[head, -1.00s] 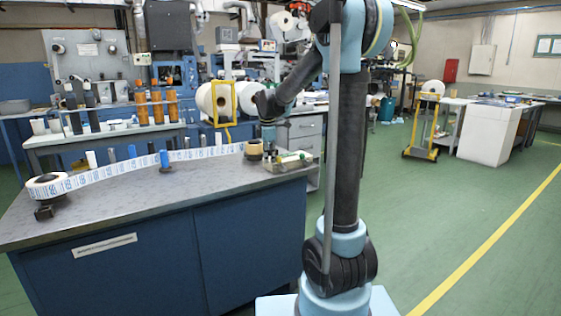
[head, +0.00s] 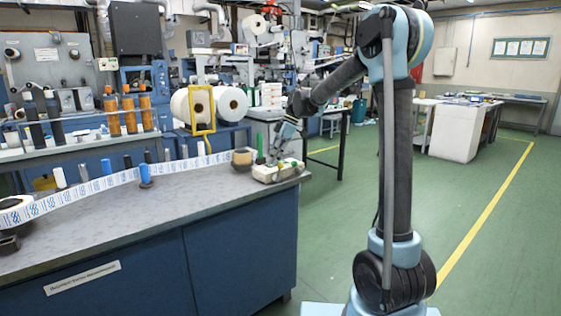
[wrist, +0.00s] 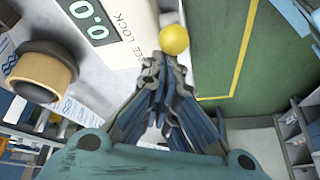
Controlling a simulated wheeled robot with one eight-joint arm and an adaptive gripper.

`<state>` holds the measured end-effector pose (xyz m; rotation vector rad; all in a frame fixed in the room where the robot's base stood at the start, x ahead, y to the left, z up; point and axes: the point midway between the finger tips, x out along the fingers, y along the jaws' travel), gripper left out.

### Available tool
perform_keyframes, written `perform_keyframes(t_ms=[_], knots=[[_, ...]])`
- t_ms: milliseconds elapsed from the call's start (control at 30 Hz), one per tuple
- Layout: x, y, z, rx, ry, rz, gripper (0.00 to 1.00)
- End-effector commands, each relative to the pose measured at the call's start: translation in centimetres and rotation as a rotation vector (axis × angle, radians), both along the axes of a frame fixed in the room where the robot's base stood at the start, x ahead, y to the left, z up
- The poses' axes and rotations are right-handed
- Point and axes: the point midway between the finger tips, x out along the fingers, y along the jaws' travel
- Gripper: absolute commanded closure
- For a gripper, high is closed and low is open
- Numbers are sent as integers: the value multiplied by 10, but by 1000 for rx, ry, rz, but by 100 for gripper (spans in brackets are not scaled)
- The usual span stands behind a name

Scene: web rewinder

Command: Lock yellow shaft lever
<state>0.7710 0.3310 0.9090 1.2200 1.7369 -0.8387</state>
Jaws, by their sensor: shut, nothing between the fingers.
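The yellow ball of the shaft lever (wrist: 174,39) shows in the wrist view, just beyond the fingertips of my gripper (wrist: 166,66). The fingertips are together, with nothing between them. They look very close to the ball; I cannot tell whether they touch it. The pale rewinder box (wrist: 125,25) beside the ball carries a green digital display and printed words, with "LOCK" readable. In the head view the box (head: 275,172) sits at the right end of the bench, below my gripper (head: 279,158). The lever's shaft is hidden in the wrist view.
A brown core (head: 242,158) on a dark holder stands left of the box; it also shows in the wrist view (wrist: 40,72). A printed label web (head: 110,180) runs along the grey bench (head: 170,210). Green floor (head: 480,240) lies open to the right.

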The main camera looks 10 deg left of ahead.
Motion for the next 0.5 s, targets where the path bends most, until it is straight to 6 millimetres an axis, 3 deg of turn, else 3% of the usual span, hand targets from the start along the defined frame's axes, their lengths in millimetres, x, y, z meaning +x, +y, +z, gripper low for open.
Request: perform_keyframes(t_ms=[500], knots=[[22, -19, -6, -2, -2, 4, 100]])
